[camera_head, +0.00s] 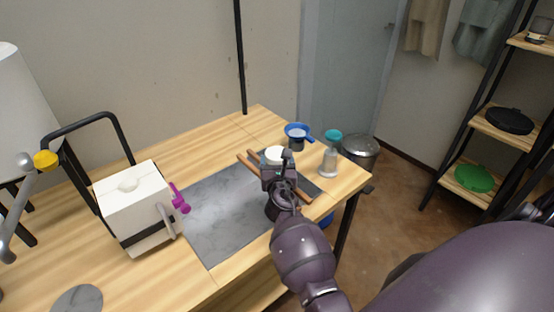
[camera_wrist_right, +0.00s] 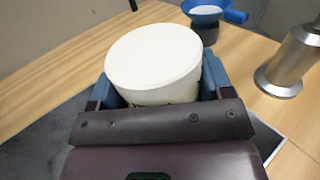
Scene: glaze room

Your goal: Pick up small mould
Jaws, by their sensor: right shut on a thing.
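The small mould (camera_wrist_right: 155,62) is a white, round, flat-topped cylinder. In the right wrist view it sits between the two blue fingers of my right gripper (camera_wrist_right: 162,92), which is shut on it. In the head view the mould (camera_head: 274,155) shows just beyond my right gripper (camera_head: 277,168), above the far right part of the grey slab. My gripper and wrist hide its lower part, so I cannot tell whether it touches the surface below. My left gripper is not in view.
Wooden sticks (camera_head: 248,164) lie on the grey slab (camera_head: 215,222). A white box-like machine (camera_head: 137,207) with a purple part stands left. Bare table (camera_head: 190,145) lies behind the slab.

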